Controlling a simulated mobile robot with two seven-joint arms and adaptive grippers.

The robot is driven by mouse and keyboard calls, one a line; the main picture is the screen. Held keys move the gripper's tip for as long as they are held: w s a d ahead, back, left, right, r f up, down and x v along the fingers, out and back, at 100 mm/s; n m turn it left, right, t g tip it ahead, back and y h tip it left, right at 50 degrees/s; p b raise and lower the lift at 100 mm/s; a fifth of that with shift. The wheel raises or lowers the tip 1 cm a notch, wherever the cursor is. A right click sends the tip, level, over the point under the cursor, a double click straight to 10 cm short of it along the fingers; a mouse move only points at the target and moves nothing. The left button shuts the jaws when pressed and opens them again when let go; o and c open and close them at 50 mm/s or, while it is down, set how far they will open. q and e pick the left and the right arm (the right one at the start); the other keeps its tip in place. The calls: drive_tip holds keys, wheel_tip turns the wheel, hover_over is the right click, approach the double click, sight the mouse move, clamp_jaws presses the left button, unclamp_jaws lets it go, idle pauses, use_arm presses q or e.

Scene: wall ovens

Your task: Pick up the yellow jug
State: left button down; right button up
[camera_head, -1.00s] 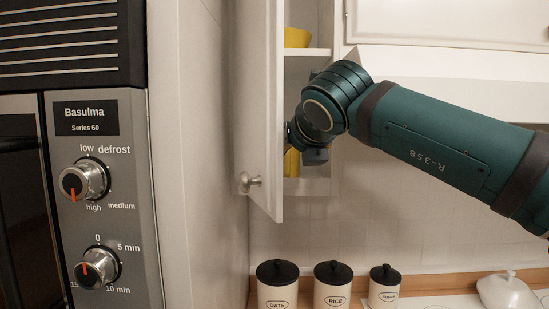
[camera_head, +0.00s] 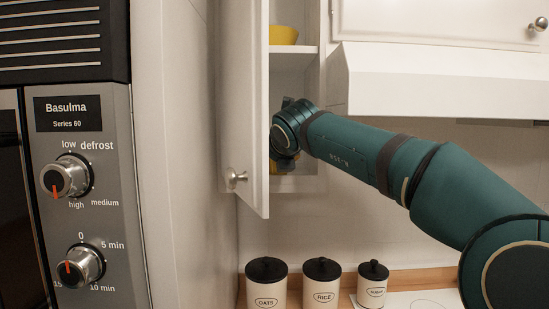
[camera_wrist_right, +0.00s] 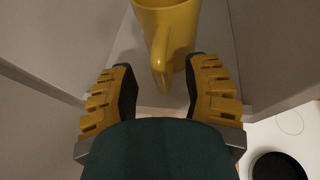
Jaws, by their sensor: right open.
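The yellow jug (camera_wrist_right: 178,22) stands on a cabinet shelf in the right wrist view, with its handle (camera_wrist_right: 160,62) pointing toward my right gripper. My right gripper (camera_wrist_right: 160,85) is open, its yellow-and-black fingers on either side of the handle's near end. I cannot tell whether they touch it. The right fingers are hidden there. My left gripper is not in view.
The open cabinet door (camera_head: 240,110) stands left of my arm. Black-lidded canisters (camera_head: 323,285) stand on the counter below. A range hood (camera_head: 430,85) is to the right, an oven panel (camera_head: 85,190) at left.

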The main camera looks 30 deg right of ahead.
drive_tip(key=shift+w+d+f, duration=0.2)
drive_tip(key=shift+w+f, duration=0.05)
drive_tip(key=shift+w, duration=0.3)
clamp_jaws()
drive_tip(key=shift+r, duration=0.2)
